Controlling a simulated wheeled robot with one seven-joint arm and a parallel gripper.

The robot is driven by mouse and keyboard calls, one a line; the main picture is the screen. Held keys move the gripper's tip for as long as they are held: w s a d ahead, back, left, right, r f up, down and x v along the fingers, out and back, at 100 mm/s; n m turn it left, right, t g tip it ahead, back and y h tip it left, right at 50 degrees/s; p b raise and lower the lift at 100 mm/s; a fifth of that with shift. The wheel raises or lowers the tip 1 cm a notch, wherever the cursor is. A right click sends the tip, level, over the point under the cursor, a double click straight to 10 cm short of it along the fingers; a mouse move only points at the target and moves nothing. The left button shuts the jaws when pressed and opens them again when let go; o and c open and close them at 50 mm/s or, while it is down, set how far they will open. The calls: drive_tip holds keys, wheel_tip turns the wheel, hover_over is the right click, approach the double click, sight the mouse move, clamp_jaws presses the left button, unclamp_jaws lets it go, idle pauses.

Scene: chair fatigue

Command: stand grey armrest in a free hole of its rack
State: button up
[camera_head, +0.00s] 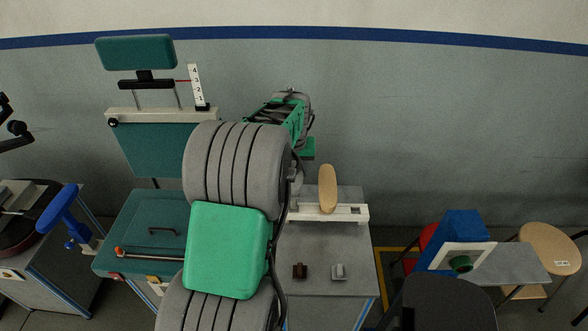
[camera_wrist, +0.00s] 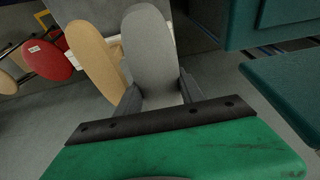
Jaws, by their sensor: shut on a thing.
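The grey armrest (camera_wrist: 149,48) is upright in the wrist view, between the fingers of my gripper (camera_wrist: 158,92), which is shut on it. The white rack (camera_head: 341,213) lies on a grey cabinet top. A tan armrest (camera_head: 327,188) stands in the rack, and a dark free hole (camera_head: 356,210) shows to its right. In the wrist view the tan armrest (camera_wrist: 95,58) is close on the left of the grey one. I cannot tell whether the grey armrest touches the rack.
A teal test chair (camera_head: 150,225) stands left of my arm. A blue block (camera_head: 461,227) and a round stool (camera_head: 549,247) are at right.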

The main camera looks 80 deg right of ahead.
drive_tip(key=shift+f+b, duration=2.45)
drive_tip(key=shift+f, duration=1)
drive_tip(key=o, duration=1.3)
drive_tip(key=shift+o, duration=0.2)
drive_tip(key=shift+r, duration=0.1)
drive_tip(key=b+v, duration=0.1)
drive_tip(key=v, duration=0.6)
drive_tip(key=shift+a+r, duration=0.15)
drive_tip(key=shift+r, duration=0.2)
